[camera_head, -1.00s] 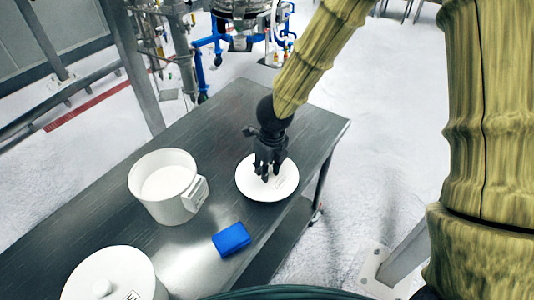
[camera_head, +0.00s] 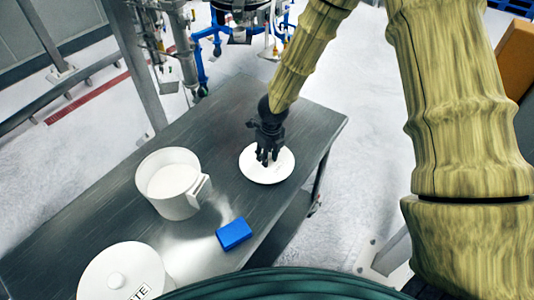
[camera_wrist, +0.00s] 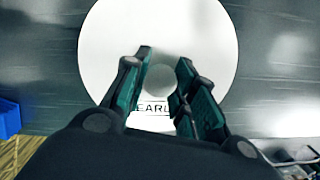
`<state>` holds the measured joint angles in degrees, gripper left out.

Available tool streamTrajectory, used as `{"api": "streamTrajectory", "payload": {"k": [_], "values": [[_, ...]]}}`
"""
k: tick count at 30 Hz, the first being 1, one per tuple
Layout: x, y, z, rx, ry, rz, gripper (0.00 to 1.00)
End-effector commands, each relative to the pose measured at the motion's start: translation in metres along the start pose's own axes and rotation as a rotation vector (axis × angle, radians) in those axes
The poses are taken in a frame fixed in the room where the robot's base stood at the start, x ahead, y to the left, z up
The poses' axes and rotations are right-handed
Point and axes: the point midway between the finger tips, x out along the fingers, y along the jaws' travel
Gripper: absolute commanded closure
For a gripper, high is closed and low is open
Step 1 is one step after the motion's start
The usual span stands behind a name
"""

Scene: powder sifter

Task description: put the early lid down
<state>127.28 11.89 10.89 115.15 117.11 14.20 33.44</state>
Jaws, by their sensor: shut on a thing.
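The early lid is a round white disc (camera_head: 266,174) at the right part of the steel table in the head view. In the wrist view the lid (camera_wrist: 105,60) fills the middle and bears a partly hidden label reading "EARL". My gripper (camera_head: 265,160) is over the lid, pointing down. In the wrist view its two fingers (camera_wrist: 160,85) stand either side of the round knob (camera_wrist: 160,78), shut on it. The lid looks flat and at or very near the table top; I cannot tell whether it touches.
An open white pot (camera_head: 168,185) with pale contents stands left of the lid on the steel table (camera_head: 110,215). A blue block (camera_head: 234,234) lies in front.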

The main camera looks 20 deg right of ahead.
Motion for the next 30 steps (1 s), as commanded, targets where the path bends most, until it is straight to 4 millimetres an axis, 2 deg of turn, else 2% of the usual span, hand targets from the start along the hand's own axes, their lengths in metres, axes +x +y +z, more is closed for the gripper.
{"api": "streamTrajectory", "payload": {"k": [13,14,17,30], "values": [[0.0054,0.0,-0.0007,0.001,0.0,0.0,0.97],[0.0045,0.0,-0.0006,0.001,0.0,0.0,0.7],[0.0042,0.0,-0.0006,0.001,0.0,0.0,0.51],[-0.001,-0.0001,0.0001,0.001,-0.001,0.0,0.51]]}}
